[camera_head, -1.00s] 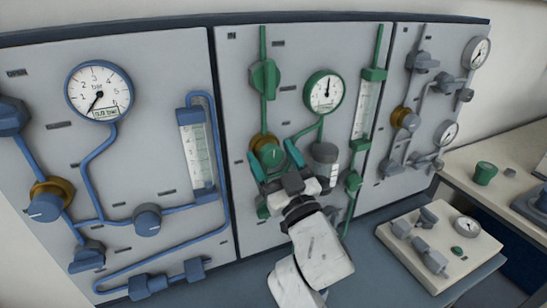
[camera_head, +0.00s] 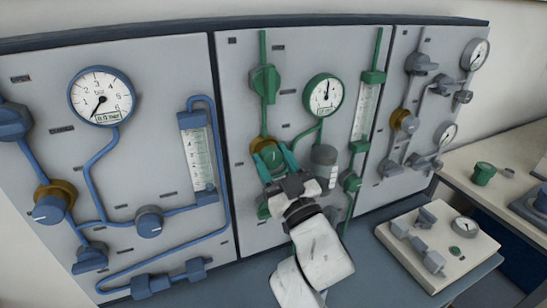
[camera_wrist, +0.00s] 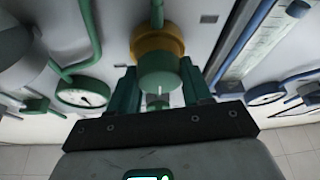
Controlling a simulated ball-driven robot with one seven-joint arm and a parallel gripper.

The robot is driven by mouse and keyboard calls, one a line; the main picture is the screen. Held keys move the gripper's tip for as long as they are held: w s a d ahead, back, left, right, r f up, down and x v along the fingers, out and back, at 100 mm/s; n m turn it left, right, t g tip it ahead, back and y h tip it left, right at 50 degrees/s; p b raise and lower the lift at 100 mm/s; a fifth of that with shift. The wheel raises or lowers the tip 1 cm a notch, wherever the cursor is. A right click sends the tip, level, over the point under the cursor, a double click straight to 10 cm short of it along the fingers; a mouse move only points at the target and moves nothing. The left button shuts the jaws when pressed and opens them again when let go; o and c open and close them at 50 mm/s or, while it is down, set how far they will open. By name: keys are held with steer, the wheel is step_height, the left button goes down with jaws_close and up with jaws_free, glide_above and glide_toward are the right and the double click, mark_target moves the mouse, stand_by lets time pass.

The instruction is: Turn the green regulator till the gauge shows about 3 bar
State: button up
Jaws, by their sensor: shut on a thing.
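The green regulator (camera_head: 269,152) is a round green knob on a brass collar in the middle panel. It also shows in the wrist view (camera_wrist: 159,82), with a white mark on its face. My gripper (camera_head: 274,157) has its two green fingers shut on the knob, one on each side. The green-rimmed gauge (camera_head: 323,95) is above and right of the knob. Its needle points nearly straight up, but the dial numbers and small display are too small to read. In the wrist view the gauge (camera_wrist: 83,94) appears at the left.
A green valve handle (camera_head: 264,80) is above the regulator. A grey cylinder (camera_head: 325,165) stands close right of my gripper. A blue panel with its own gauge (camera_head: 101,97) is at left, and a grey panel at right. A bench box with fittings (camera_head: 440,245) is at lower right.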

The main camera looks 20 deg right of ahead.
steer(key=o, duration=1.1)
steer(key=shift+c, duration=0.2)
steer(key=b+v, duration=0.2)
steer(key=v, duration=0.9)
steer(key=shift+w, duration=0.1)
